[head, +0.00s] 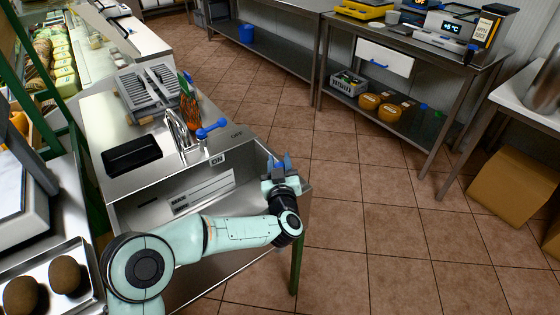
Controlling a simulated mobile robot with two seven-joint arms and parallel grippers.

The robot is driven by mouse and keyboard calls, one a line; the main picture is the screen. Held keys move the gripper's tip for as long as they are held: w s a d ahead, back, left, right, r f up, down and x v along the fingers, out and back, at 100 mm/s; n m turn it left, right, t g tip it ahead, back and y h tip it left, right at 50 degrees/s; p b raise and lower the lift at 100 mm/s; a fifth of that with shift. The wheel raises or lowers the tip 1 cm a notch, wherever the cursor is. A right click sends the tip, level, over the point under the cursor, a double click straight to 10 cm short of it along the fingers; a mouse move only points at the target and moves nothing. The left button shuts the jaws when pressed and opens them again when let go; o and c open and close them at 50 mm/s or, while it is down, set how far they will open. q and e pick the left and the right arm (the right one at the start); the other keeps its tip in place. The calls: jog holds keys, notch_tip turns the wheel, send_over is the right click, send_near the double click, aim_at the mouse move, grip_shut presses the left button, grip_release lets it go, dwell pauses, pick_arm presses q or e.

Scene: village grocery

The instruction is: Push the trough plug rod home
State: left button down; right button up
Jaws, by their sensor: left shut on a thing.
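The metal sink trough (124,210) stands at left centre. My left arm crosses in front of it. My left gripper (279,163) is at the trough's right end, with blue parts at its tip. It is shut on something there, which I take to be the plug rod. The gripper hides most of it, so I cannot tell how far in the rod sits. My right gripper is not in view.
A tap (176,128) with a blue lever (213,130) stands behind the trough, near ON and OFF labels. The tiled floor (380,220) to the right is clear.

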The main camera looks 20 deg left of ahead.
pick_arm(q)
jog(key=shift+f, duration=0.4)
jog(key=c, duration=0.8)
grip_release()
jog(key=shift+r, duration=0.1)
jog(key=shift+o, duration=0.2)
jog(key=shift+s, duration=0.1)
jog(key=shift+s+d+r, duration=0.1)
jog(key=shift+s, duration=0.15)
jog(key=p+v, duration=0.1)
jog(key=v, duration=1.1)
jog(key=shift+s, duration=0.4)
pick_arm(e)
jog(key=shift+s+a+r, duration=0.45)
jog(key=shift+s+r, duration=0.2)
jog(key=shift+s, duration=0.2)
pick_arm(q)
jog(key=shift+d, duration=0.1)
